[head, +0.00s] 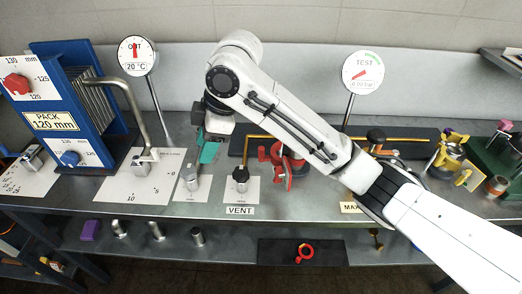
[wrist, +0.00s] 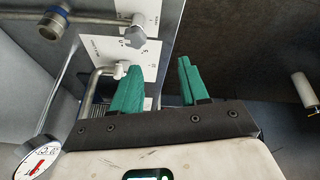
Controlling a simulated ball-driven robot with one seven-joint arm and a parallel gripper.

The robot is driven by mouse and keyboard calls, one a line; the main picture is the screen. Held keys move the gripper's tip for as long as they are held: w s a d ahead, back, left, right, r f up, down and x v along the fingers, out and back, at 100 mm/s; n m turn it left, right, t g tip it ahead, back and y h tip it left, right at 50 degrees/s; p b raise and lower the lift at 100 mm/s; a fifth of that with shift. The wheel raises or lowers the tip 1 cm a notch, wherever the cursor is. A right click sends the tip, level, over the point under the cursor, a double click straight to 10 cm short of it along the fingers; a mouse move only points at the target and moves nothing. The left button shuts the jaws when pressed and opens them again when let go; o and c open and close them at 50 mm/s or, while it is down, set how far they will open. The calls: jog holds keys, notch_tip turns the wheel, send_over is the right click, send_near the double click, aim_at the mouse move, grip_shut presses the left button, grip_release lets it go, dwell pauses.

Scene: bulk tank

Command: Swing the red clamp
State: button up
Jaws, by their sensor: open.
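The red clamp (head: 284,160) sits on the bench in the head view, behind and below my forearm, which hides part of it. I cannot make out whether it is open or closed. My gripper (head: 208,151) is to its left, above the bench, with teal fingers pointing down, apart from the clamp. In the wrist view my gripper (wrist: 158,88) is open, with nothing between the two teal fingers. The red clamp does not show in the wrist view.
A black-knobbed vent valve (head: 240,178) and a grey cylindrical fitting (head: 191,180) stand below my gripper. A bent metal lever (head: 135,108) rises to the left, beside the blue plate pack (head: 65,100). The TEST gauge (head: 363,73) stands behind my arm. A red ring tool (head: 304,251) lies on the lower shelf.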

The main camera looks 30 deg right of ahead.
aim_at(261, 148)
jog(key=d+r+n+g+h+b, duration=0.1)
jog(key=d+r+g+h, duration=0.2)
jog(key=d, duration=1.1)
jog(key=shift+t+h, duration=0.3)
jog(key=shift+h, duration=0.2)
jog(key=f, duration=1.1)
jog(key=shift+s+a+p, duration=0.2)
jog(key=shift+s+p, duration=0.05)
jog(key=shift+p, duration=0.15)
jog(key=shift+c, duration=0.2)
grip_shut()
